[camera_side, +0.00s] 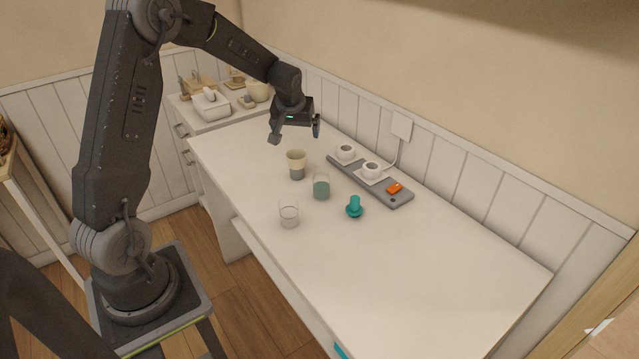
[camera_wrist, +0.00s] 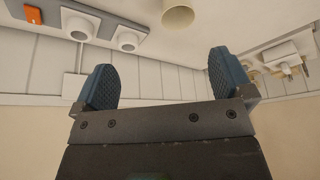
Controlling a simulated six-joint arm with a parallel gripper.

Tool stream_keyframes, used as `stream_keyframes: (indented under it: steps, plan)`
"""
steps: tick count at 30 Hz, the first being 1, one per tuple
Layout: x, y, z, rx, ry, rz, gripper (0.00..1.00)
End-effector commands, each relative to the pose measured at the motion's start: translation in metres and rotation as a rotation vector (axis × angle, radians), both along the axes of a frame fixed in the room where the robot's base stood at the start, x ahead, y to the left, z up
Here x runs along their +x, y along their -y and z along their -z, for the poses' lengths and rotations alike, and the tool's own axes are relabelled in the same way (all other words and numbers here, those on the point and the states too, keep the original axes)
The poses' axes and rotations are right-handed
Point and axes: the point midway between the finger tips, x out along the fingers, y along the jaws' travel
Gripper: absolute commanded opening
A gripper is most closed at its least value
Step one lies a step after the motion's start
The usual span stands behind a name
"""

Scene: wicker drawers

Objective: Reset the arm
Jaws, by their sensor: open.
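My gripper (camera_side: 294,133) is open and empty. It hangs in the air above the far part of the white table (camera_side: 440,270), over and behind a beige and grey cup (camera_side: 296,165). In the wrist view my gripper (camera_wrist: 170,78) shows two blue-grey ridged fingers spread wide with nothing between them. The same beige cup (camera_wrist: 178,14) shows beyond the fingers at the top of that view, apart from them. My arm is bent, reaching over the table from its stand at the left.
A teal-filled glass (camera_side: 321,188), a clear glass (camera_side: 288,215) and a teal stopper-like object (camera_side: 354,207) stand mid-table. A grey power strip (camera_side: 398,198) with white plugs and an orange switch (camera_side: 394,188) lies by the wall. A tissue box (camera_side: 211,106) sits on the drawers behind. The table's near right is clear.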

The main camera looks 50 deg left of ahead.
Motion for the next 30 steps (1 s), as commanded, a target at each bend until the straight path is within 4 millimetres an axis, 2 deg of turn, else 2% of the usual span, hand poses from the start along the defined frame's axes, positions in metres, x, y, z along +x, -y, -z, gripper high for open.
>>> stream_keyframes:
  steps: [1,6,12,16,21,25,30]
  plan:
    - [-0.006,0.021,-0.022,0.008,0.012,0.042,0.99]
    - [-0.041,0.088,-0.078,0.018,0.021,0.191,0.99]
    - [-0.101,0.158,-0.12,0.026,0.038,0.371,0.99]
    - [-0.147,0.196,-0.135,0.029,0.052,0.492,0.99]
    - [-0.204,0.232,-0.139,0.032,0.07,0.64,0.99]
    - [-0.234,0.247,-0.135,0.032,0.079,0.72,0.99]
    - [-0.251,0.255,-0.132,0.031,0.085,0.768,0.99]
